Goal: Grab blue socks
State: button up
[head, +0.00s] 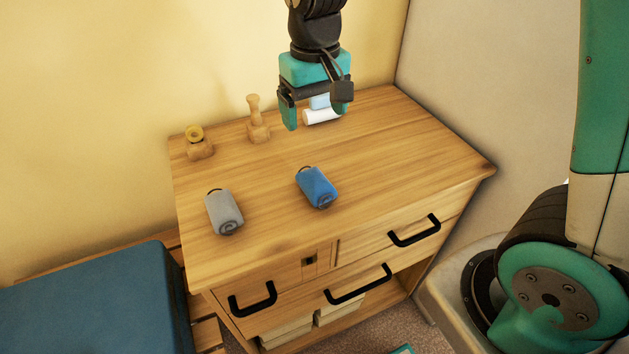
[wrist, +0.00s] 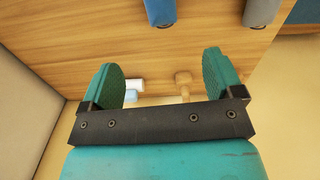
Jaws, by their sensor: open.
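The blue socks (head: 316,187) are a rolled bundle lying on the wooden dresser top, right of the grey rolled bundle. In the wrist view the blue socks (wrist: 161,12) are cut off by the top edge. My gripper (head: 315,117) is open and empty above the back of the dresser, behind the blue socks and apart from them. Its two teal fingers also show in the wrist view (wrist: 165,80), with bare wood beyond them.
A grey rolled bundle (head: 224,212) lies left on the dresser top (head: 400,150). A white and light-blue item (head: 322,116) sits at the back, partly hidden by my gripper. Two wooden pieces, (head: 200,148) and (head: 258,120), stand at the back left. The right side is clear.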

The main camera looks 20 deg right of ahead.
aim_at(314, 174)
notch_tip(314, 174, down, 17)
jog(key=shift+p, duration=0.7)
jog(key=c, duration=1)
